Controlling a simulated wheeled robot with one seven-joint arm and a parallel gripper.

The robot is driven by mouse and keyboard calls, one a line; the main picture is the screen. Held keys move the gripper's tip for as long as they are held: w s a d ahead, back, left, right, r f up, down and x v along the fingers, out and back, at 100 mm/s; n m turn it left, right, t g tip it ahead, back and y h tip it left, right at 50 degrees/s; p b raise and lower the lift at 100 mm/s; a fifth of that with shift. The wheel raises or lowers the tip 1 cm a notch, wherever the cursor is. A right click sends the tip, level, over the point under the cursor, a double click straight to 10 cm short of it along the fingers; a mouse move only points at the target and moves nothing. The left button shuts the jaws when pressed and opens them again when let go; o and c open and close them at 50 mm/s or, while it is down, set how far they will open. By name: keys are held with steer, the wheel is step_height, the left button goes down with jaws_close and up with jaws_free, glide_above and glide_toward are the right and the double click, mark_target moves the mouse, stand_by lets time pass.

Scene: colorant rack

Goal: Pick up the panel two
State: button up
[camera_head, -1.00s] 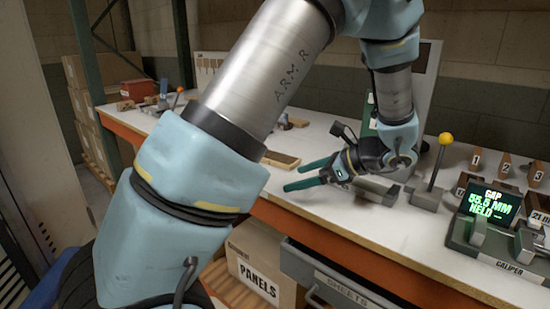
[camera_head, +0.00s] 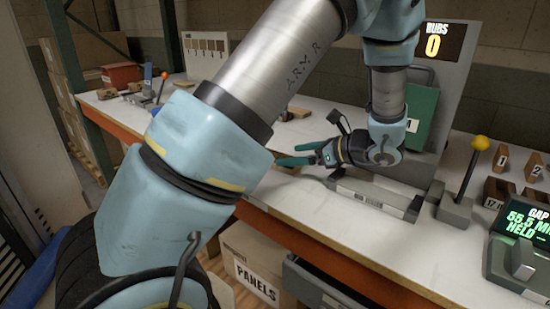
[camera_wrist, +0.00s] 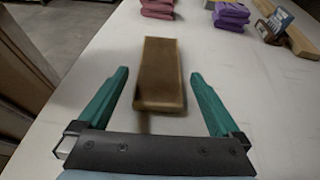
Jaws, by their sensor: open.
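A brown wooden board (camera_wrist: 161,75) lies flat on the white bench in the wrist view, with no number that I can read on it. I cannot tell whether it is panel two. My gripper (camera_head: 287,155) is open and empty, low over the bench near its front edge. In the wrist view its two green fingers (camera_wrist: 160,80) stand apart on either side of the near part of the board. I cannot tell the height gap between them. A wooden marker with the number 2 (camera_head: 533,168) stands at the far right in the head view.
A carton labelled PANELS (camera_head: 258,278) sits under the bench. A grey fixture (camera_head: 375,196), a yellow-knobbed lever (camera_head: 468,175) and a caliper display (camera_head: 525,228) stand to the right. Pink (camera_wrist: 157,9) and purple (camera_wrist: 231,15) stacks lie farther along the bench.

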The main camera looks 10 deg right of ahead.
mark_target(280, 156)
steer(key=shift+p+x, duration=0.9)
steer(key=shift+x, duration=1.8)
steer(key=c, duration=1.3)
steer(key=shift+o, duration=0.2)
steer(key=shift+r, duration=0.1)
